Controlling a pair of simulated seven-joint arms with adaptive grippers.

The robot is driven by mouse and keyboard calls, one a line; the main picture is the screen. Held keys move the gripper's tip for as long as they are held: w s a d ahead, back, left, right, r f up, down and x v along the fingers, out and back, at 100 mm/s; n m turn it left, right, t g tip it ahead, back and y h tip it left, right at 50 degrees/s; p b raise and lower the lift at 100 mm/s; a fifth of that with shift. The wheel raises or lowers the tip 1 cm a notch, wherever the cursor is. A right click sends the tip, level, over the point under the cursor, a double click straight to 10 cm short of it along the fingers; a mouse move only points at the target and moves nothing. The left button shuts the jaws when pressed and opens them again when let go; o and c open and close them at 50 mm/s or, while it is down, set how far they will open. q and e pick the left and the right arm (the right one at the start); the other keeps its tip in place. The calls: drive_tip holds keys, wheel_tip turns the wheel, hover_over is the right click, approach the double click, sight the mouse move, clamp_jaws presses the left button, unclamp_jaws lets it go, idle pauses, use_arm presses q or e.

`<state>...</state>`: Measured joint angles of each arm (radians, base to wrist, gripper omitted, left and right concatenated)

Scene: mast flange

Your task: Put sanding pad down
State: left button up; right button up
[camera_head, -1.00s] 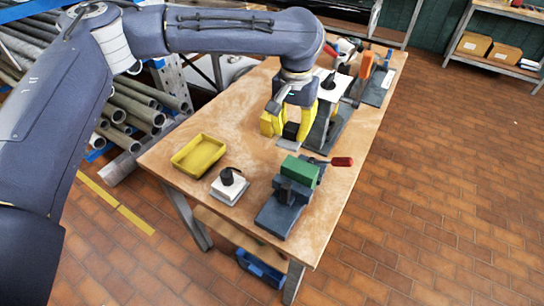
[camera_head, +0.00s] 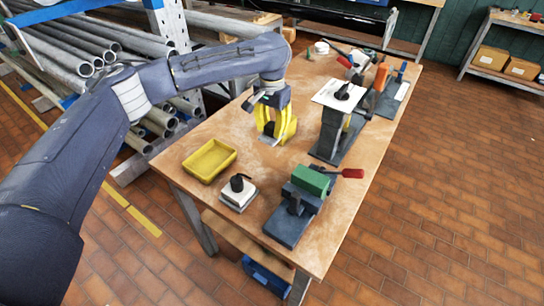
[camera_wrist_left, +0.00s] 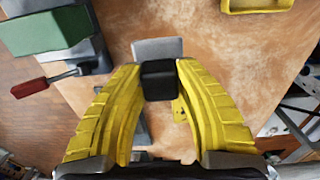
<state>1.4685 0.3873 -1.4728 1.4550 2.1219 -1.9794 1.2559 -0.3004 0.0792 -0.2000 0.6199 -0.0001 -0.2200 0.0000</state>
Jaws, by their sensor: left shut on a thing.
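My left gripper (camera_head: 272,134) is shut on the sanding pad (camera_head: 268,141), above the bare middle of the workbench (camera_head: 218,128). In the left wrist view the yellow fingertips pinch the pad's black grip (camera_wrist_left: 158,82), and its flat grey plate (camera_wrist_left: 157,47) shows beyond it. The fingers hide part of the pad. I cannot tell whether its underside touches the bench. My right gripper is in neither current view.
A yellow tray (camera_head: 209,160) and a white block with a black knob (camera_head: 238,193) stand nearer on the bench. A green block (camera_head: 311,180) sits on a dark fixture with a red handle (camera_head: 352,173). A white-topped stand (camera_head: 330,132) is to the gripper's right.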

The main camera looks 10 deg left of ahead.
use_arm(q)
wheel_tip(320, 180, down, 12)
drive_tip(key=shift+f, duration=0.2)
idle(0.5)
drive_tip(key=shift+f, duration=0.1)
drive_tip(key=o, duration=1.1)
drive_tip(key=shift+o, duration=0.2)
wheel_tip(320, 180, up, 12)
drive_tip(key=shift+r, duration=0.1)
